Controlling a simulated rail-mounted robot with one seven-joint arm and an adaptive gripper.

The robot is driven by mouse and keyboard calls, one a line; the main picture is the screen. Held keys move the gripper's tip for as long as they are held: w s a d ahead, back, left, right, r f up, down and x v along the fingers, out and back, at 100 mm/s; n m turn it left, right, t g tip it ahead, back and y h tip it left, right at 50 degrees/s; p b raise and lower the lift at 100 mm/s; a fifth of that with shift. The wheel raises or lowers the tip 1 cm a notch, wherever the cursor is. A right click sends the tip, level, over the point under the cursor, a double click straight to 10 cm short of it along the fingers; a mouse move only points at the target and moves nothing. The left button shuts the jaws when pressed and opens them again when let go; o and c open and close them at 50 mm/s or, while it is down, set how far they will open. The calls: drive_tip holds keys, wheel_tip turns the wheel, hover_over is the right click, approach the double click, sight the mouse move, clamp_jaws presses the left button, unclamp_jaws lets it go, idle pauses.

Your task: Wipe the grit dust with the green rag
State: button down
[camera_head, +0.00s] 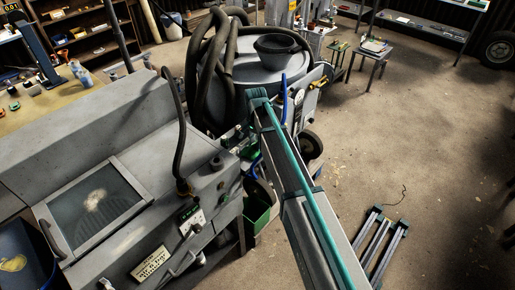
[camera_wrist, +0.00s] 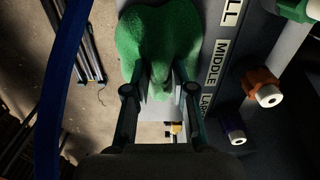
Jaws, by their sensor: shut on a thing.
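The green rag (camera_wrist: 150,32) hangs bunched between the two dark fingers of my gripper (camera_wrist: 160,92) in the wrist view. The gripper is shut on the rag, which spreads out beyond the fingertips. In the head view my arm reaches up to the grey tank, and the gripper is mostly hidden there; a bit of green shows beside it. The grit dust (camera_head: 95,200) is a pale patch on the dark window (camera_head: 75,222) of the grey cabinet, at the lower left. My gripper is well to the right of it, apart from it.
A panel labelled "MIDDLE" (camera_wrist: 217,62) with green, orange (camera_wrist: 262,86) and purple nozzles is right of my gripper. A blue hose (camera_wrist: 62,85) runs at left. Dark hoses (camera_head: 205,70) loop by the grey tank (camera_head: 262,72). Landing legs (camera_head: 382,240) lie on open floor.

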drive_tip(key=shift+r+p, duration=1.6)
drive_tip(key=shift+r, duration=1.7)
drive_tip(key=shift+s, duration=0.1)
